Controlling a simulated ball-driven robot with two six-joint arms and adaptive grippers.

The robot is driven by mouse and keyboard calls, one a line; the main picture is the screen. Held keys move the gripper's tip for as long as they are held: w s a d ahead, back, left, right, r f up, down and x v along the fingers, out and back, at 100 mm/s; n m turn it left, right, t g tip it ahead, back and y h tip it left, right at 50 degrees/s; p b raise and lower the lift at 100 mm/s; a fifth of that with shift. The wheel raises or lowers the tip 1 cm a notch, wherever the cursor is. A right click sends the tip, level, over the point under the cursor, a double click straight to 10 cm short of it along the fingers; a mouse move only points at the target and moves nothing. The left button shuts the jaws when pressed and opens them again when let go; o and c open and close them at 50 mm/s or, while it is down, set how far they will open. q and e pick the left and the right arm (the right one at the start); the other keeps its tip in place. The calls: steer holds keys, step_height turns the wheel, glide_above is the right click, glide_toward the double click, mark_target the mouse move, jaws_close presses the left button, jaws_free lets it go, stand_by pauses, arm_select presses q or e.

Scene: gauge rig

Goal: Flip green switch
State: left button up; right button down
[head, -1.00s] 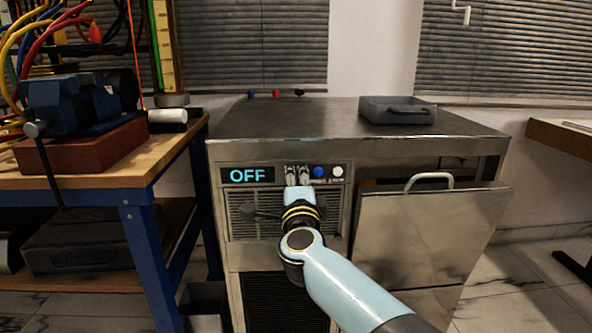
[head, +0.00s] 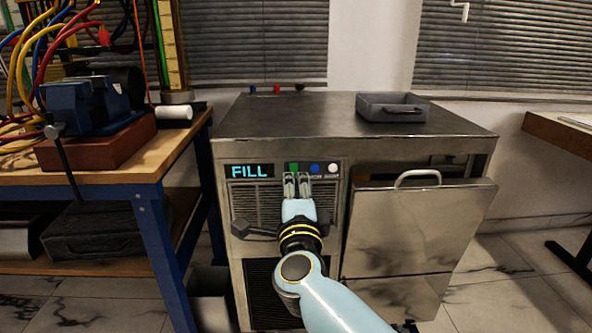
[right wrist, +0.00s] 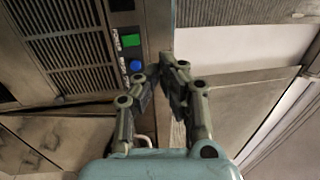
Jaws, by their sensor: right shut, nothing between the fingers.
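The green switch (head: 294,167) is on the front panel of the metal machine, just right of a display (head: 250,171) that reads FILL. It also shows in the right wrist view (right wrist: 131,40), above a blue knob (right wrist: 136,66). My right gripper (head: 297,176) is just below the green switch in the head view, its fingers in front of the panel. In the right wrist view my right gripper (right wrist: 166,72) is shut with nothing held. Whether the fingertips touch the panel, I cannot tell. My left gripper is not in view.
Blue (head: 315,168) and white (head: 333,168) buttons sit right of the green switch. A dark lever (head: 247,229) sticks out below. A grey tray (head: 391,107) is on the machine top (head: 300,115). A wooden workbench (head: 165,150) with a blue vise (head: 85,105) stands left.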

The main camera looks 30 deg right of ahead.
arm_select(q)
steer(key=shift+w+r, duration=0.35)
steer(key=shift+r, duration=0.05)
arm_select(e)
steer(key=s, duration=0.1)
steer(key=s+a, duration=0.1)
steer(key=s, duration=0.1)
steer(key=shift+a+r, duration=0.3)
steer(key=shift+a, duration=0.05)
